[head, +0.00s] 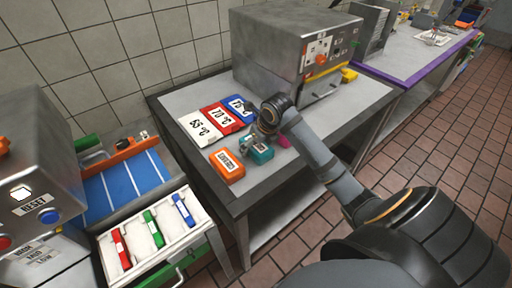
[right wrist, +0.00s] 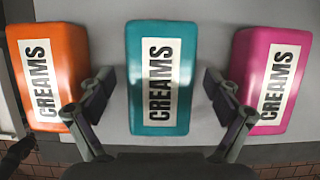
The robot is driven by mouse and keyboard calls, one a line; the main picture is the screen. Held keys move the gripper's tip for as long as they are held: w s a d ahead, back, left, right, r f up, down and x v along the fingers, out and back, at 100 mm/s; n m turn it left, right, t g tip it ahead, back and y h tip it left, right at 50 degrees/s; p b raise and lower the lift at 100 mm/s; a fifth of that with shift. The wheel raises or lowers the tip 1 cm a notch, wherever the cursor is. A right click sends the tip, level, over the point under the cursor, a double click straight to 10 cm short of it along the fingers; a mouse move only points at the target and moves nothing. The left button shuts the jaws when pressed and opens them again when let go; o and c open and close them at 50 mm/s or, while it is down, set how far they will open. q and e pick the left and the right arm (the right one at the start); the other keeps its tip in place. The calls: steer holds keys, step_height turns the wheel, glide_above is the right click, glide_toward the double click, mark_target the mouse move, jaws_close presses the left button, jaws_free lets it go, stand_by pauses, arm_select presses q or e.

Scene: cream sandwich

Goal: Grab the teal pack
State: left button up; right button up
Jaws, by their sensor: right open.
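The teal pack (head: 260,154) with a white CREAMS label lies on the grey table, between an orange pack (head: 227,166) and a pink pack (head: 284,141). My right gripper (head: 253,143) is over it in the head view and partly hides it. In the right wrist view the teal pack (right wrist: 161,75) is centred between the spread fingers of my right gripper (right wrist: 158,88), with a gap on each side. The fingers are open and hold nothing. My left gripper is not in view.
The orange pack (right wrist: 50,75) and pink pack (right wrist: 270,80) flank the teal one closely. Temperature cards (head: 221,119) lie behind the packs. A metal machine (head: 290,48) stands at the back. An open drawer (head: 185,243) with coloured sticks is at left.

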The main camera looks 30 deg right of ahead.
steer(key=shift+s, duration=0.1)
steer(key=shift+c, duration=1)
steer(key=c, duration=1.1)
steer(key=shift+r, duration=0.15)
